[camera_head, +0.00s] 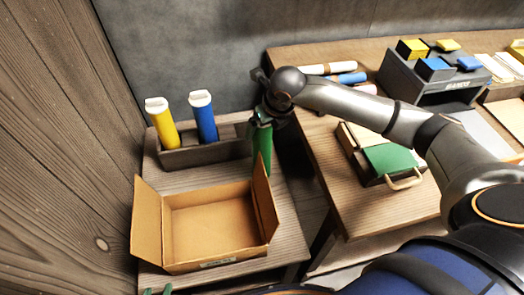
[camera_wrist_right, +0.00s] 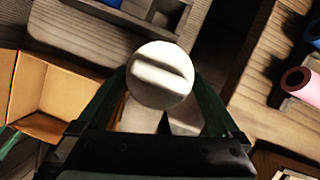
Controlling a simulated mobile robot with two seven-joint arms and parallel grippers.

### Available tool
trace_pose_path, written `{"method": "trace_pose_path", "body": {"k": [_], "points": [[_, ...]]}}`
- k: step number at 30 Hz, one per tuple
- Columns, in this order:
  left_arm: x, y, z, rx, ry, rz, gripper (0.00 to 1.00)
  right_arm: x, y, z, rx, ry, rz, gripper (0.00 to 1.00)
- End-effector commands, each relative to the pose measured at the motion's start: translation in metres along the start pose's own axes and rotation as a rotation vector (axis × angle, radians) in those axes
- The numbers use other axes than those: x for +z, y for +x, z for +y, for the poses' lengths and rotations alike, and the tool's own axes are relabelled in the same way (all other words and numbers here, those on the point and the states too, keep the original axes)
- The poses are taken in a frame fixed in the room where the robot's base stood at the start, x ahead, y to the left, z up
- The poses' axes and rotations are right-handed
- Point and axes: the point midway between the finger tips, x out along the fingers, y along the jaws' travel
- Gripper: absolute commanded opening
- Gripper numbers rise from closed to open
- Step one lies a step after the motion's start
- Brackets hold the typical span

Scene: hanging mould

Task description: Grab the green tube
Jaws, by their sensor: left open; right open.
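I cannot tell whether the fingers touch the tube. My left gripper (camera_head: 157,291) is open, with only its green fingertips showing at the bottom edge.
A yellow tube (camera_head: 161,125) and a blue tube (camera_head: 203,118) stand in the same holder. An open cardboard box (camera_head: 212,212) is in front. The table at right carries loose rolls, a green-topped box (camera_head: 390,160) and a grey rack (camera_head: 425,80). A wooden wall is at left.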

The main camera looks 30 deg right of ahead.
Motion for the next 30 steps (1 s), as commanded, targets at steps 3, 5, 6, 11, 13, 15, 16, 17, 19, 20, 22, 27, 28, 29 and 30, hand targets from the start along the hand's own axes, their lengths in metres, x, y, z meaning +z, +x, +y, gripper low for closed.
{"method": "trace_pose_path", "body": {"k": [3, 5, 6, 11, 13, 15, 16, 17, 19, 20, 22, 27, 28, 29, 30], "points": [[0.001, 0.000, -0.001, -0.001, 0.000, -0.001, 0.50, -0.001, 0.019, 0.002, 0.001, 0.000, 0.002, 1.00], [0.002, 0.001, -0.001, -0.001, 0.000, -0.002, 0.50, 0.000, 0.025, 0.002, 0.000, 0.001, 0.002, 1.00], [0.002, 0.001, -0.001, -0.002, 0.001, -0.003, 0.50, 0.000, 0.028, 0.002, 0.001, 0.000, 0.001, 1.00], [0.003, 0.001, -0.001, -0.002, 0.001, -0.003, 0.50, 0.000, 0.032, 0.002, 0.001, 0.000, 0.000, 1.00], [0.002, 0.001, -0.001, -0.003, 0.001, -0.003, 0.50, 0.000, 0.032, 0.002, 0.001, 0.000, 0.000, 1.00], [0.002, 0.001, -0.002, -0.003, 0.000, -0.003, 0.50, 0.000, 0.032, 0.002, 0.001, 0.000, 0.000, 0.98], [0.002, 0.001, -0.002, -0.003, 0.001, -0.003, 0.50, 0.000, 0.032, 0.002, 0.001, 0.000, 0.000, 0.94], [0.002, 0.001, -0.002, -0.003, 0.001, -0.003, 0.50, 0.000, 0.032, 0.002, 0.001, 0.000, 0.000, 0.91], [0.002, 0.001, -0.002, -0.003, 0.001, -0.003, 0.50, 0.000, 0.031, 0.002, 0.001, 0.000, 0.000, 0.83], [0.002, 0.001, -0.002, -0.003, 0.001, -0.003, 0.50, 0.000, 0.031, 0.002, 0.001, 0.000, 0.000, 0.80], [0.001, 0.000, -0.002, -0.003, 0.001, -0.001, 0.50, 0.000, 0.031, 0.002, 0.001, 0.000, 0.000, 0.72], [-0.001, 0.000, -0.002, -0.003, 0.001, 0.003, 0.50, 0.000, 0.031, 0.002, 0.001, 0.000, 0.000, 0.53], [-0.001, 0.000, -0.002, -0.003, 0.001, 0.003, 0.50, 0.000, 0.031, 0.002, 0.001, 0.000, 0.000, 0.49], [-0.002, 0.000, -0.002, -0.003, 0.001, 0.004, 0.50, 0.000, 0.031, 0.002, 0.001, 0.000, 0.000, 0.46], [-0.002, 0.000, -0.002, -0.003, 0.001, 0.004, 0.50, 0.000, 0.031, 0.002, 0.001, 0.000, 0.000, 0.41]]}}
